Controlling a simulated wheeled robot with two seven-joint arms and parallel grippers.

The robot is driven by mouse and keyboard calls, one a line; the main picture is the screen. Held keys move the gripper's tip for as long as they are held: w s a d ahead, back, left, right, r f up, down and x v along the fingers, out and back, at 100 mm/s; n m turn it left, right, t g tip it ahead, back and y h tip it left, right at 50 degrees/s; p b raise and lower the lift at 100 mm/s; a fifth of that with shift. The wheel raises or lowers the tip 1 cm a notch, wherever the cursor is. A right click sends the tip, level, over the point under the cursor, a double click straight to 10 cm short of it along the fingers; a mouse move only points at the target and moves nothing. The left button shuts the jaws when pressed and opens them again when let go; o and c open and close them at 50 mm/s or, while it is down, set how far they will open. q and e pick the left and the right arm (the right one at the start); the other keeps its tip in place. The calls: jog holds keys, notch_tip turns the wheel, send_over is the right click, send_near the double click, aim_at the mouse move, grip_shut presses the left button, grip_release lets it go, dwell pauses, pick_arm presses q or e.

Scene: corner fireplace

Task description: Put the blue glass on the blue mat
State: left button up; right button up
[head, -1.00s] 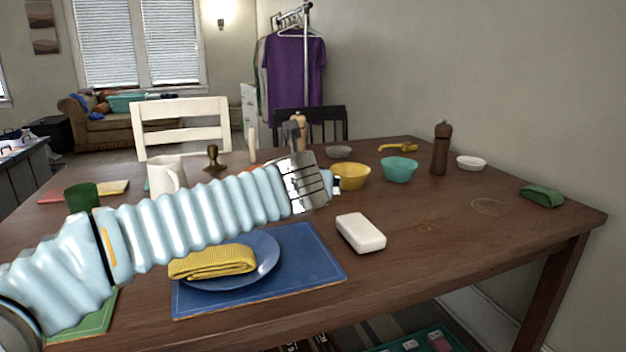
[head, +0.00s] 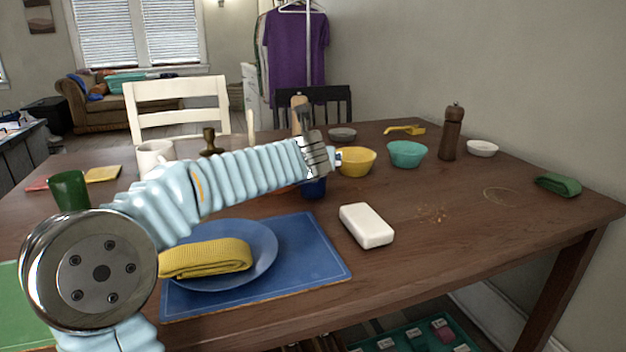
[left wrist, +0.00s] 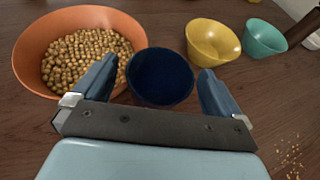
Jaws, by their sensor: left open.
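The blue glass (left wrist: 160,76) stands between the spread fingers of my open left gripper (left wrist: 155,88) in the left wrist view, its dark mouth facing the camera. In the head view the blue glass (head: 314,188) shows only in part, below my left gripper (head: 318,155), whose fingers are mostly hidden there. The blue mat (head: 313,262) lies at the near edge of the table. A blue plate (head: 268,262) with a folded yellow cloth (head: 205,258) sits on the mat's left part. The mat's right part is bare. My right gripper is not in view.
An orange bowl of nuts or chickpeas (left wrist: 34,72) stands left of the glass in the wrist view. Yellow (head: 357,161) and teal (head: 407,154) bowls stand right of it. A white soap-like block (head: 366,225) lies right of the mat. A green cup (head: 69,190) stands far left.

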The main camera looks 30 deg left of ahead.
pick_arm(q)
jog(key=shift+x, duration=1.55)
jog(key=shift+r, duration=0.1)
jog(key=c, duration=1.3)
